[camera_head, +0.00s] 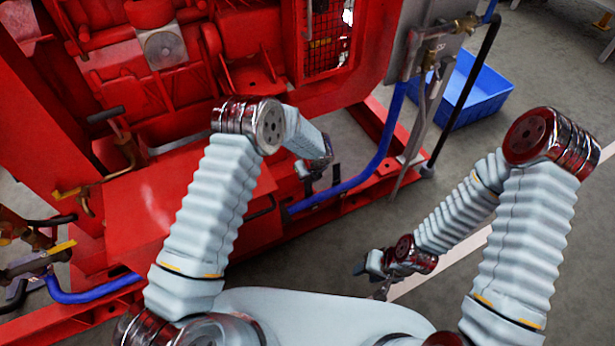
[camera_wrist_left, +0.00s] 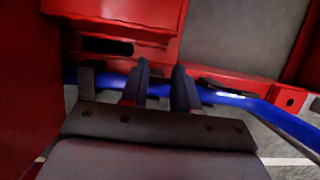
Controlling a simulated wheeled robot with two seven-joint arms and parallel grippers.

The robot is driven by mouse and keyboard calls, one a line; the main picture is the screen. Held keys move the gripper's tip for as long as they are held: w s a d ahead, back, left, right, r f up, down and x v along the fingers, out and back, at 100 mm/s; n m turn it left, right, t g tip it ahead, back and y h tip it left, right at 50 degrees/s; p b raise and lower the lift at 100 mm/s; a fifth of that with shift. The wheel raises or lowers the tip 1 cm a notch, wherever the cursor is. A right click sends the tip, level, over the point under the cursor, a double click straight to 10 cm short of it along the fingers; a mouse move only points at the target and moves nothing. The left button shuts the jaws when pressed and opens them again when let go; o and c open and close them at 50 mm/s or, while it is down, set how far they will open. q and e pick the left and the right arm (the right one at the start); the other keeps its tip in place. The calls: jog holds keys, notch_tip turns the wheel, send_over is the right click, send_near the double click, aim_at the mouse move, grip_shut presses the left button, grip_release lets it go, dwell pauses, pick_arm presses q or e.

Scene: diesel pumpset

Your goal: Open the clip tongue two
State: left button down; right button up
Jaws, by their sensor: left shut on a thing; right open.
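My left gripper (camera_head: 316,172) reaches down at the red base of the pumpset, beside the blue hose. In the left wrist view its two dark fingers (camera_wrist_left: 160,82) stand close together in front of the blue hose (camera_wrist_left: 220,97) and a red plate. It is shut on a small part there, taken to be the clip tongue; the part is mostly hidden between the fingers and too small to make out. My right gripper (camera_head: 374,275) hangs open above the grey floor, apart from the pumpset.
The red pumpset (camera_head: 120,200) fills the left and top. A blue hose (camera_head: 345,187) runs along the base frame and up to a pipe with a brass valve (camera_head: 466,22). A blue crate (camera_head: 480,92) stands on the floor at the upper right. The floor around my right gripper is clear.

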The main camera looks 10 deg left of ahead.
pick_arm(q)
jog(key=shift+w+a, duration=0.35)
jog(key=shift+w, duration=0.1)
jog(key=c, duration=0.8)
grip_release()
jog(key=shift+c, duration=0.2)
jog(key=shift+s+d, duration=0.1)
jog(key=shift+d, duration=0.05)
jog(key=shift+s+d+r, duration=0.1)
jog(key=shift+s+r, duration=0.05)
jog(key=shift+r, duration=0.15)
jog(key=v, duration=1.3)
jog(key=shift+p, duration=0.35)
